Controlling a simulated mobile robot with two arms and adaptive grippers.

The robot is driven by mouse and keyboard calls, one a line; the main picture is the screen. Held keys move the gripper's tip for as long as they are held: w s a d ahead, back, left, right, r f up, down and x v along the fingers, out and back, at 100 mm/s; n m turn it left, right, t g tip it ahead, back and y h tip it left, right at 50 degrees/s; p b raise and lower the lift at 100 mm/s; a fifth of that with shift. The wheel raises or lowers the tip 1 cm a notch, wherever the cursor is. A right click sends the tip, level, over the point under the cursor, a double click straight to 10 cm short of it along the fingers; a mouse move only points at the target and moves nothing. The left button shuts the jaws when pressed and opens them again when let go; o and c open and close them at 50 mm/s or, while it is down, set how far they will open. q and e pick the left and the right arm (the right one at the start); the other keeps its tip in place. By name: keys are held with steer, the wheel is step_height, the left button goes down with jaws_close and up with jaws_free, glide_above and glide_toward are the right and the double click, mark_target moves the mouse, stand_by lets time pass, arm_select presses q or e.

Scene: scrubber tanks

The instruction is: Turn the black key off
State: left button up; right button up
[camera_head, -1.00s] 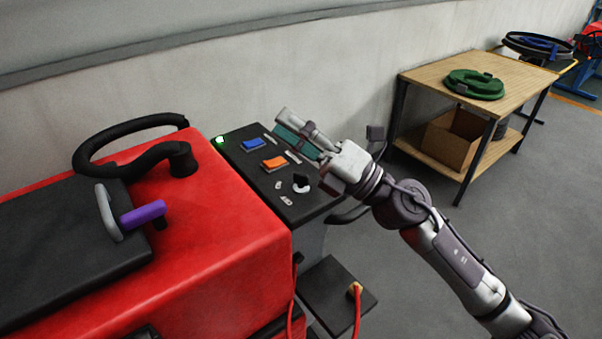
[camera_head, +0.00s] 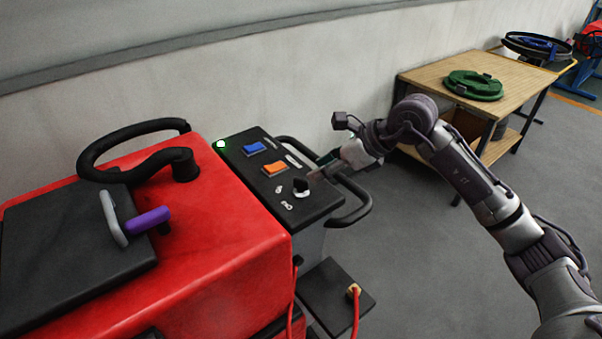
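The black key (camera_head: 301,186) is a small black knob on a pale round base, on the black control panel (camera_head: 305,208) of the red scrubber machine. My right gripper (camera_head: 318,173) reaches in from the right, low over the panel's right edge, with its fingertips just right of the key. I cannot tell whether the tips touch the key. The gripper is seen end-on and small, so its opening is hidden. My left gripper is out of view.
A blue switch (camera_head: 254,149) and an orange switch (camera_head: 274,168) sit beside the key. A black handle (camera_head: 362,203) curves around the panel's right side. A wooden table (camera_head: 520,84) stands back right.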

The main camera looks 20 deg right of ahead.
mark_target(302, 179)
steer(key=p+x, duration=0.1)
steer(key=x, duration=0.6)
steer(key=shift+p, duration=0.4)
jaws_close()
